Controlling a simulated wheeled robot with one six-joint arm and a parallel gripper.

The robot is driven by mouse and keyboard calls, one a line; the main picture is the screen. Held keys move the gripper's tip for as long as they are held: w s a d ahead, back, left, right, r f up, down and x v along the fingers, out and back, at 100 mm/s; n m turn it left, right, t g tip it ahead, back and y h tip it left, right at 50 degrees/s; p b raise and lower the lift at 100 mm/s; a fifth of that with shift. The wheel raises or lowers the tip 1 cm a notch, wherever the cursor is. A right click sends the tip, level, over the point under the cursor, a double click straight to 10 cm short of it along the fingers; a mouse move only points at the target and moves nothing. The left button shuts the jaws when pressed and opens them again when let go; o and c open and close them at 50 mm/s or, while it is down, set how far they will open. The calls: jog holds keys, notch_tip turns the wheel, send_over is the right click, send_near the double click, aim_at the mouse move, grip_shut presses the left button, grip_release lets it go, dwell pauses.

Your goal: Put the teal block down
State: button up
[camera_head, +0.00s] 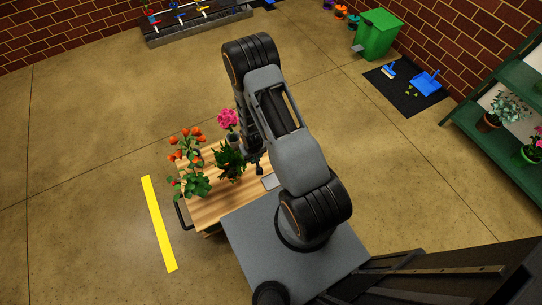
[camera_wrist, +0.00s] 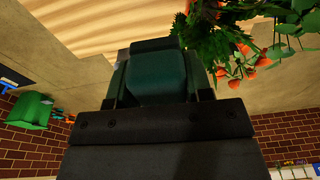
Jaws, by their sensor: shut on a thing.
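A dark teal block (camera_wrist: 157,72) fills the space between the two fingers of my gripper in the wrist view. My gripper is shut on it. In the head view my gripper (camera_head: 257,165) hangs at the right side of a wooden table (camera_head: 212,208), beside the plants. The block cannot be made out there. In the wrist view the wood top (camera_wrist: 90,22) shows beyond the fingertips, and I cannot tell whether the block touches it.
Close left of my gripper stand a dark green plant (camera_head: 231,160), a pink flower (camera_head: 228,118) and a plant with orange-red blooms (camera_head: 188,182). A small pale grey flat thing (camera_head: 270,181) lies at the table's right. The table's front left is bare. A yellow strip (camera_head: 158,222) marks the floor.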

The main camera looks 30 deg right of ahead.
jog(key=s+d+f+m+h+b, duration=0.1)
jog(key=s+d+f+m+b, duration=0.2)
jog(key=d+f+m+b, duration=1.15)
jog(key=n+b, duration=0.6)
jog(key=b, duration=1.3)
send_over(264, 160)
jog(key=f, duration=1.1)
jog(key=shift+s+d, duration=0.15)
jog(key=shift+s, duration=0.25)
jog(key=shift+w+f, duration=0.15)
jog(key=shift+f, duration=0.05)
jog(key=shift+w+f+b, duration=0.2)
jog(key=shift+f+b, duration=0.85)
jog(key=shift+f, duration=0.65)
